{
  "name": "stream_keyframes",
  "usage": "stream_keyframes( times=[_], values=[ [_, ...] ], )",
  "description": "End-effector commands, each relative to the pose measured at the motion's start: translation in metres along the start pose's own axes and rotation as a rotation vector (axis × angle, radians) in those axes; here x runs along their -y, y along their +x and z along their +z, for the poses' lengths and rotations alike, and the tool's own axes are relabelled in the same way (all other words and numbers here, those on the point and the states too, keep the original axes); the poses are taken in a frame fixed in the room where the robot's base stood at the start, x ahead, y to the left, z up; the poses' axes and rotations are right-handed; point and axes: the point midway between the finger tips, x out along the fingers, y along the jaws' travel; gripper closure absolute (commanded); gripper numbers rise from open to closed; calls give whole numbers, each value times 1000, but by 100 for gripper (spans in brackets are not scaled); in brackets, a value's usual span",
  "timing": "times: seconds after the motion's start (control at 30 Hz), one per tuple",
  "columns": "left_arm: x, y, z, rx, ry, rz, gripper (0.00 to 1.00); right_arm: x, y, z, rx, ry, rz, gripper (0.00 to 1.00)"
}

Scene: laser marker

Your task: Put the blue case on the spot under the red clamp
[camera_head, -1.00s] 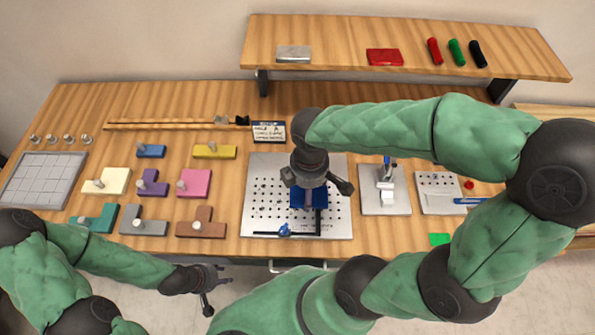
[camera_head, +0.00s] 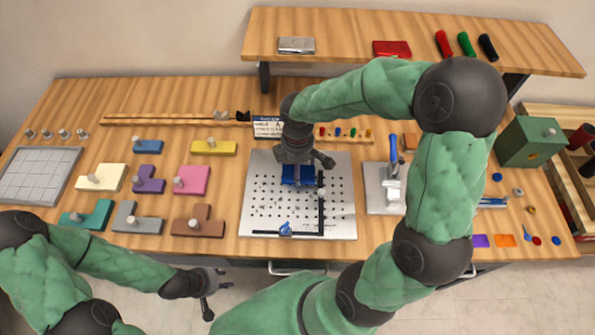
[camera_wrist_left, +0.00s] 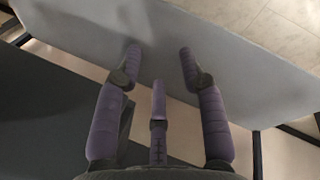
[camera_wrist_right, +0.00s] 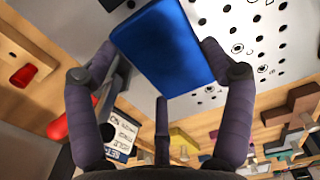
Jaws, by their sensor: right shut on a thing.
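The blue case (camera_head: 297,176) is in my right gripper (camera_head: 297,160), over the perforated metal plate (camera_head: 262,222). In the right wrist view the case (camera_wrist_right: 165,45) sits between the two fingers (camera_wrist_right: 155,62); the gap to the plate cannot be judged. A dark L-shaped rail (camera_head: 321,208) lies on the plate, with a small blue clamp (camera_head: 286,229) at its front. I cannot identify a red clamp; a red piece (camera_wrist_right: 58,128) beside the right gripper is partly hidden. My left gripper (camera_head: 222,284) is open and empty in front of the table.
A toggle clamp with a blue handle (camera_head: 392,150) stands right of the plate. Coloured blocks with knobs, such as a pink one (camera_head: 191,180), lie left. A small sign (camera_head: 267,128) and a peg rack (camera_head: 345,133) are behind. A raised shelf (camera_head: 340,40) spans the back.

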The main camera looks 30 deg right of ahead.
Motion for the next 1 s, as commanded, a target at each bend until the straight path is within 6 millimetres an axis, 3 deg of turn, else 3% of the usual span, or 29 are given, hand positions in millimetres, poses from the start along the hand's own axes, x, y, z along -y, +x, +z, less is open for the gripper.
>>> stream_keyframes(
  times=[0.03,0.1,0.53,0.57,0.6,1.0],
  values=[
    [3,8,0,0,0,0,60,1,13,0,2,-1,-4,52],
    [4,11,0,0,0,0,60,2,20,0,2,-1,-4,52],
    [4,12,0,0,0,0,60,1,24,0,1,-1,-2,52],
    [4,12,0,0,0,0,60,1,24,0,1,-1,-2,10],
    [4,12,0,0,0,0,60,1,23,0,1,-1,-2,0],
    [4,11,0,0,0,0,60,1,22,0,1,-1,-2,0]
  ],
)
